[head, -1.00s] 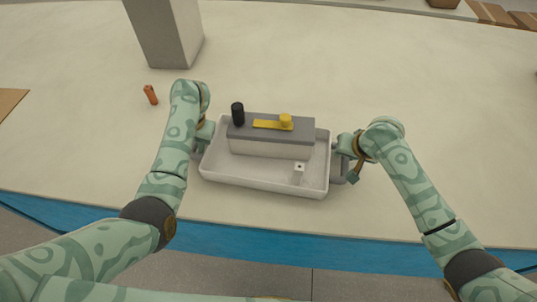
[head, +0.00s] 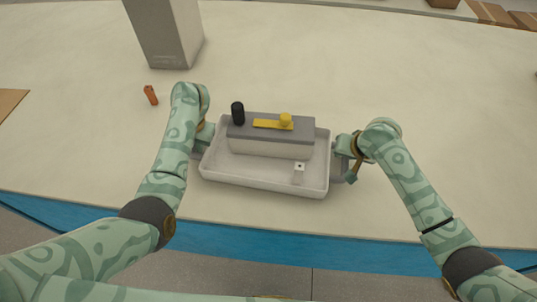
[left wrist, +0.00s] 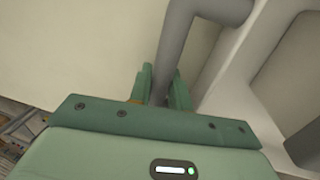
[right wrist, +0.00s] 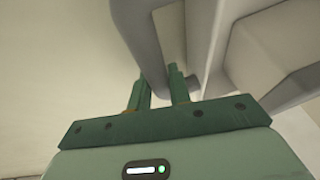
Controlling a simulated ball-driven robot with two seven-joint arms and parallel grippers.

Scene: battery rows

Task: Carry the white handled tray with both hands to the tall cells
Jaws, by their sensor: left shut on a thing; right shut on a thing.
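The white tray (head: 235,176) with grey handles sits in the middle of the table's near part in the head view. It holds a grey-topped white box (head: 270,145) and a small white block (head: 299,171). My left gripper (head: 203,142) is at the tray's left side; in the left wrist view its fingers (left wrist: 162,88) are shut on the grey left handle (left wrist: 180,45). My right gripper (head: 347,150) is at the right side; in the right wrist view its fingers (right wrist: 160,88) are shut on the grey right handle (right wrist: 145,40). Whether the tray touches the table I cannot tell.
A black cylinder (head: 238,114) and a yellow bar with a round knob (head: 285,120) are at the box top. A small orange cell (head: 151,95) stands or lies left of the tray. A tall grey block (head: 167,35) stands behind it. The table's right side is clear.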

